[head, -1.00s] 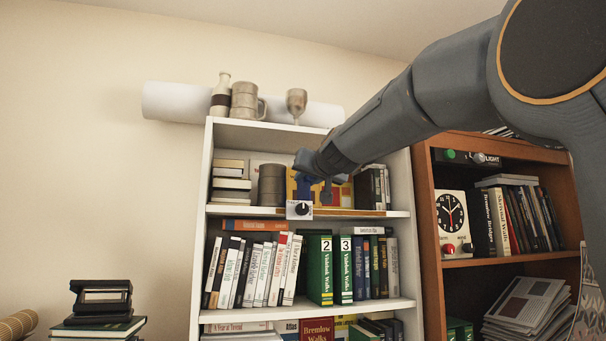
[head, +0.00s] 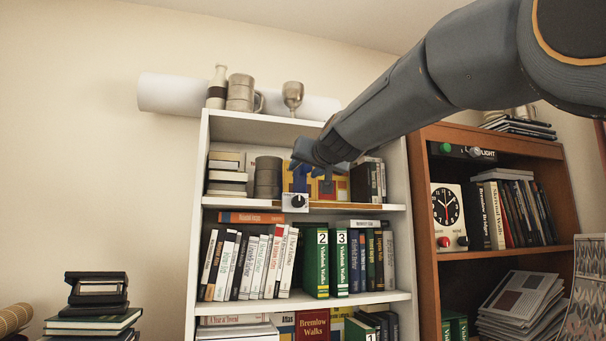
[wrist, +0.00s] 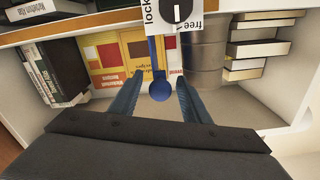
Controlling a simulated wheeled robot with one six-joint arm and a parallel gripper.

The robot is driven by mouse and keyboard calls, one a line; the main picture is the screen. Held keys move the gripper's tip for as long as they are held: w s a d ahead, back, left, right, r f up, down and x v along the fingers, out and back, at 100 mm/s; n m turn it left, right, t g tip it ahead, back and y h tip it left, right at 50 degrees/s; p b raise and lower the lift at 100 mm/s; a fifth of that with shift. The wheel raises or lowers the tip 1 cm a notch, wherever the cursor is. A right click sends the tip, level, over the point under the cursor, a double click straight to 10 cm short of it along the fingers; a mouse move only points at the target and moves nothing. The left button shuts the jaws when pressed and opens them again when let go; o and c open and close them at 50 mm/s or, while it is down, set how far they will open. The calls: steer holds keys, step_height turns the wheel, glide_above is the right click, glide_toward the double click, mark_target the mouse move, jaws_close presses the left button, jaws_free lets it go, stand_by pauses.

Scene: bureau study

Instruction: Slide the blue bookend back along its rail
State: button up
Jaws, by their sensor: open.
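The blue bookend (wrist: 160,90) shows in the wrist view as a blue stem with a round end. That end lies between the two fingers of my gripper (wrist: 158,100), which are open with gaps on both sides. In the head view my gripper (head: 318,172) is at the upper shelf of the white bookcase, and it partly hides the bookend. The wooden rail (head: 350,206) runs along that shelf's front edge. A dial (head: 297,201) on a white plate sits at the rail; it also shows in the wrist view (wrist: 176,9), marked "lock" and "free".
Yellow-and-red box-like items (wrist: 110,52) stand behind the bookend. A grey canister (head: 267,177) and stacked books (head: 227,178) are left of it in the head view; dark books (head: 369,180) are right.

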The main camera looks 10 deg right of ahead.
steer(key=s, duration=0.1)
steer(key=s+b, duration=0.1)
steer(key=s, duration=0.1)
steer(key=s+d, duration=0.1)
steer(key=s, duration=0.1)
steer(key=shift+s, duration=0.1)
steer(key=shift+a, duration=0.1)
stand_by(0.4)
